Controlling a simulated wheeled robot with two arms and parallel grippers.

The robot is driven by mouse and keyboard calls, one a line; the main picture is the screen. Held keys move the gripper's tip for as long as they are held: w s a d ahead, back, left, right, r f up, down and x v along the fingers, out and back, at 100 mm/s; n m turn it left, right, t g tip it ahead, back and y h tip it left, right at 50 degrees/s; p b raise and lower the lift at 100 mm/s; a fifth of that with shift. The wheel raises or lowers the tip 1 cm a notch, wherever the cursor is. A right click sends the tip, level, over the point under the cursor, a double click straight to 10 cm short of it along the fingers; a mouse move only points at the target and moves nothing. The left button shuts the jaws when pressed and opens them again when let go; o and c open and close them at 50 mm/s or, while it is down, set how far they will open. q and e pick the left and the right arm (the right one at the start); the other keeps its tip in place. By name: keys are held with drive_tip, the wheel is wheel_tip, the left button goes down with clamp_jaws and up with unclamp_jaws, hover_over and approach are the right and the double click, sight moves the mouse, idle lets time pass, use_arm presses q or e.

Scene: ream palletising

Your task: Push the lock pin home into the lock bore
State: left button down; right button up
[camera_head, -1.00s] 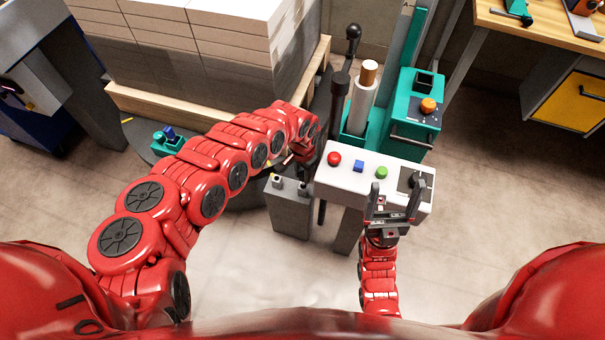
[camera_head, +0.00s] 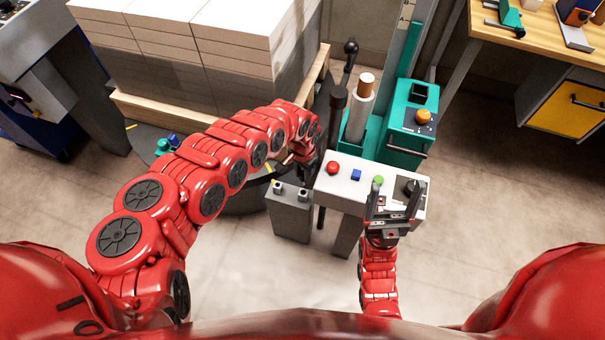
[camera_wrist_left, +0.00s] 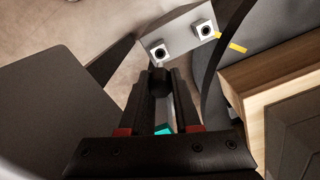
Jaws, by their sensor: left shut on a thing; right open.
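My left gripper (camera_wrist_left: 161,97) is shut on the lock pin (camera_wrist_left: 159,82), whose dark round knob shows between the fingers. A thin grey shaft reaches from the knob towards the grey lock block (camera_wrist_left: 181,32). The block carries two pale square collars with dark bores, a left one (camera_wrist_left: 158,52) and a right one (camera_wrist_left: 204,29). The shaft points near the left collar; whether its tip is in the bore cannot be told. In the head view the left gripper (camera_head: 305,168) is just above the block (camera_head: 291,222). My right gripper (camera_head: 390,204) is open and empty at the control panel.
The white control panel (camera_head: 345,188) with red, blue and green buttons stands right of the block. Dark upright levers (camera_head: 336,115) rise behind it. The pallet of stacked reams (camera_head: 190,50) stands behind on a dark turntable with a yellow mark (camera_wrist_left: 235,44). Floor in front is clear.

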use_arm(q)
drive_tip(key=shift+f, duration=0.1)
drive_tip(key=shift+w+a+r+p, duration=0.2)
drive_tip(key=shift+r+p, duration=0.05)
drive_tip(key=shift+p, duration=0.1)
drive_tip(key=w+a+r+p, duration=0.1)
drive_tip(key=a+p, duration=0.3)
drive_tip(key=a, duration=0.4)
drive_tip(key=shift+w+a+r+p, duration=0.2)
drive_tip(key=shift+w+a+p, duration=0.15)
drive_tip(key=shift+w, duration=0.5)
wheel_tip(320, 180, down, 6)
drive_tip(key=b, duration=0.5)
drive_tip(key=shift+r, duration=0.1)
drive_tip(key=shift+f+b, duration=2.8)
drive_tip(key=shift+b, duration=0.05)
